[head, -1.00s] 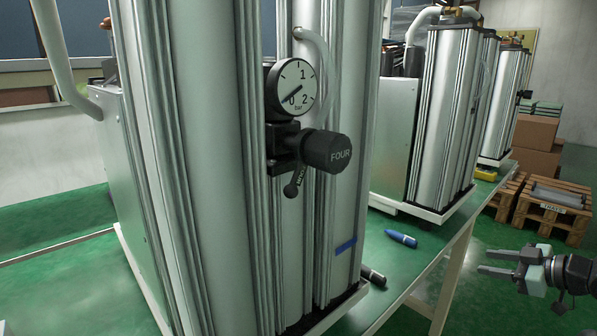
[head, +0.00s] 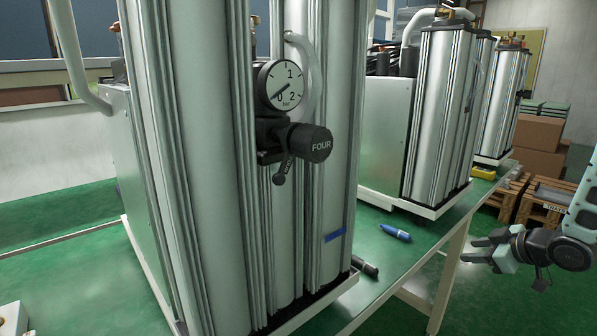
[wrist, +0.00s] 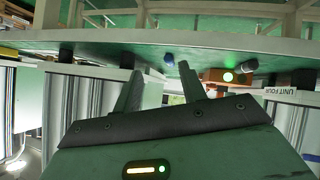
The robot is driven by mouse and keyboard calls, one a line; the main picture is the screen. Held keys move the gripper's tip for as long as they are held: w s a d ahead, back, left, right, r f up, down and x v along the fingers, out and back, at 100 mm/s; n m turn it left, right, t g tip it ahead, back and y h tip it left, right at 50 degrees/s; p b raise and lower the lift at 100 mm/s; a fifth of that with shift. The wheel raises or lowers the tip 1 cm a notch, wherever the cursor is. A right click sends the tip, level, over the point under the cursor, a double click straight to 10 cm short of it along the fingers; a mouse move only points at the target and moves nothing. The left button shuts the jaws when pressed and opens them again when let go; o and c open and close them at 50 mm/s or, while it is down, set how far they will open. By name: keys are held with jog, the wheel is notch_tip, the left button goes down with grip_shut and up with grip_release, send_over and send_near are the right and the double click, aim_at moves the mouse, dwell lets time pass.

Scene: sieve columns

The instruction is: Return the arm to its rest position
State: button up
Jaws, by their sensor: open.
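My gripper (head: 481,251) is at the right of the head view, off the front edge of the table, pointing left toward the columns. Its two fingers are apart with nothing between them. In the wrist view its fingers (wrist: 160,92) also stand apart and empty. Part of my arm (head: 566,245) shows behind it at the right edge.
A blue marker (head: 395,233) and a dark cylinder (head: 365,267) lie on the green table (head: 425,232). More columns (head: 440,110), boxes (head: 536,135) and a pallet (head: 541,200) stand beyond.

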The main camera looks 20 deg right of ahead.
jog(key=w+a+r+m+g+h, duration=0.1)
jog(key=w+a+r+m+g, duration=0.1)
jog(key=a, duration=0.4)
jog(key=w+a+r+m+g+h, duration=0.1)
jog(key=a+r+g+h, duration=0.1)
jog(key=a, duration=0.3)
jog(key=s+a+r+m+g+y, duration=0.15)
jog(key=s+a, duration=0.25)
jog(key=a, duration=0.4)
jog(key=s+a+m+g, duration=0.1)
jog(key=s+a+g, duration=0.25)
jog(key=a, duration=0.45)
jog(key=s+a+r+n+g+p, duration=0.1)
jog(key=s+a+r+n+p, duration=0.2)
jog(key=s+a+r+p, duration=0.2)
jog(key=s+a+r+n+g+p, duration=0.1)
jog(key=s+a+r+n+p, duration=0.3)
jog(key=a, duration=0.9)
jog(key=s+r+y+p, duration=0.1)
jog(key=s+r+p, duration=0.1)
jog(key=s+r, duration=0.2)
jog(key=shift+s+a+r, duration=0.35)
jog(key=shift+s+a, duration=0.05)
jog(key=shift+s, duration=0.55)
jog(key=shift+n, duration=0.25)
